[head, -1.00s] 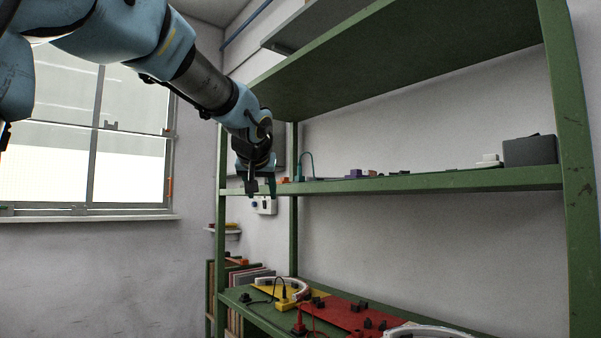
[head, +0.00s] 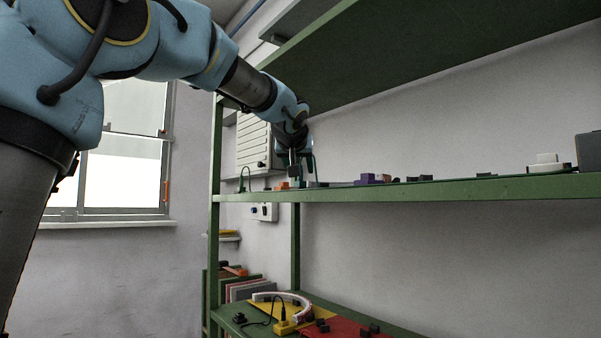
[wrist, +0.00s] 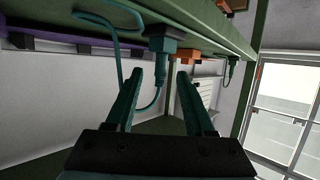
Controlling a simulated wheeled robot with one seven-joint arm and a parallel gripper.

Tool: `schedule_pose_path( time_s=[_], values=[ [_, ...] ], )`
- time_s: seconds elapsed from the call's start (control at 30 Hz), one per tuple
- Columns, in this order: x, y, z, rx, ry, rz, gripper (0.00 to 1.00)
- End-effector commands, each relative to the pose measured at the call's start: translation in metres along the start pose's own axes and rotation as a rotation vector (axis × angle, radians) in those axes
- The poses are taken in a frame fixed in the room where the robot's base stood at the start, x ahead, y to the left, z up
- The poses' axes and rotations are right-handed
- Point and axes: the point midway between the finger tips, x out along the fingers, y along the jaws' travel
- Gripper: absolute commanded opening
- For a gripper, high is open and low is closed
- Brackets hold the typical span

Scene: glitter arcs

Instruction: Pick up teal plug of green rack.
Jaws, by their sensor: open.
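The teal plug (wrist: 161,42) sits at the edge of the green rack's shelf (wrist: 208,22) in the wrist view, with a teal cable looping from it. My gripper (wrist: 173,78) is open and empty, its teal fingers pointing at the plug. The plug is just beyond the fingertips, nearer the left finger, and I see no contact. In the head view my gripper (head: 301,176) is low over the shelf (head: 400,191) and partly hides the teal plug (head: 297,184).
An orange block (wrist: 190,57) sits beside the teal plug. Past it is a darker green plug (wrist: 232,62) with its own cable, also in the head view (head: 245,180). Purple (head: 366,179) and black pieces lie to the right. The upper shelf (head: 400,55) overhangs my arm.

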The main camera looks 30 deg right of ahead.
Motion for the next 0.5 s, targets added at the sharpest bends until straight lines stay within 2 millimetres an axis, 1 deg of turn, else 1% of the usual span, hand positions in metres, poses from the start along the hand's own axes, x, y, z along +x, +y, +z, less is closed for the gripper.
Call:
schedule_pose_path(
  time_s=[0.13, 0.33, 0.4, 0.5],
  values=[
    [0.012, 0.000, -0.002, 0.002, -0.001, -0.001, 0.54],
    [0.042, 0.000, -0.002, 0.002, -0.001, -0.002, 0.54],
    [0.049, 0.000, -0.002, 0.000, 0.000, -0.001, 0.54],
    [0.053, 0.000, -0.001, 0.001, 0.001, -0.001, 0.54]
  ],
)
